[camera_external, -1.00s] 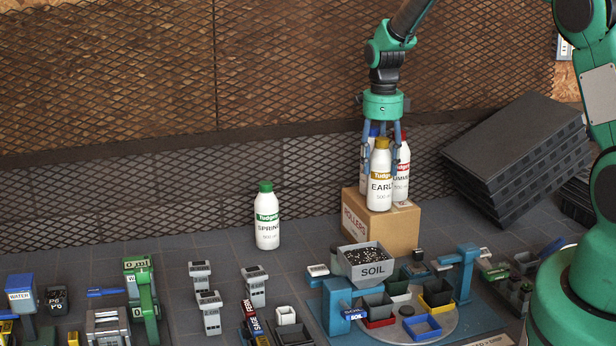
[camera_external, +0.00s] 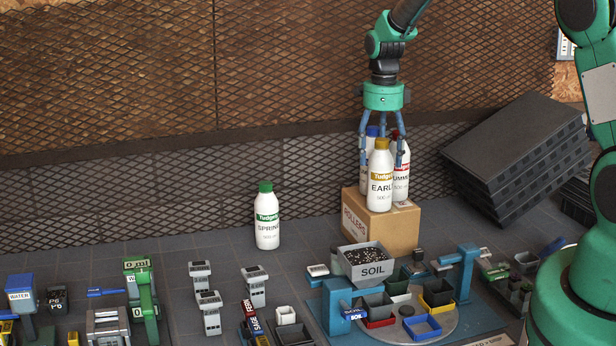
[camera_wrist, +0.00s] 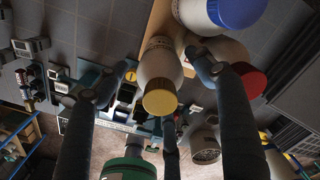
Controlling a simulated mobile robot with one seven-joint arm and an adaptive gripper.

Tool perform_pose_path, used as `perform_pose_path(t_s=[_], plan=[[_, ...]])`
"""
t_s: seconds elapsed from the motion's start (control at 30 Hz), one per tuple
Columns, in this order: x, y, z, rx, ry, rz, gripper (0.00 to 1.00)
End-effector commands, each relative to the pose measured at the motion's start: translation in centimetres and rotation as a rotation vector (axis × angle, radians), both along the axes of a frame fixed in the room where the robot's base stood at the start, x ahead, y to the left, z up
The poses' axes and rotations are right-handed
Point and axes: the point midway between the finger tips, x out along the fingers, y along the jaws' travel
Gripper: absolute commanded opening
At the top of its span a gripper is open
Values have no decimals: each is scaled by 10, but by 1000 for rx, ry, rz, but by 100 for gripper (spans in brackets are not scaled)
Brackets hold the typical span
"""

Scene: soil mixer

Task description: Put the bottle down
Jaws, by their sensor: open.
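The yellow-capped bottle (camera_external: 380,178) stands upright on the front of the cardboard box (camera_external: 395,232); its yellow cap (camera_wrist: 160,97) shows in the wrist view. My gripper (camera_external: 382,150) is open above and around the top of this bottle, with its fingers spread and apart from it. A red-capped bottle (camera_external: 402,180) stands on the box just right of it, and a blue-capped bottle (camera_external: 363,165) stands behind, partly hidden. In the wrist view the blue cap (camera_wrist: 238,12) and red cap (camera_wrist: 252,84) lie near my fingers.
A green-capped bottle (camera_external: 267,220) stands alone on the bench left of the box. A soil container (camera_external: 368,264) and a turntable with small pots (camera_external: 408,312) are in front. Black trays (camera_external: 515,150) are stacked at right.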

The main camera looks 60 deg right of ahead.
Motion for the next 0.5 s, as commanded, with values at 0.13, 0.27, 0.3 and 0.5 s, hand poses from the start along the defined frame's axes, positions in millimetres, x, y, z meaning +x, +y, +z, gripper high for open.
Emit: perform_pose_path(t_s=[0.13, 0.27, 0.3, 0.5], plan=[[1, -1, 25, -2, -3, 0, 68], [1, 0, 47, -2, -2, 0, 68], [1, 0, 54, -2, -3, 0, 68], [1, 0, 81, -2, -2, 0, 68]])
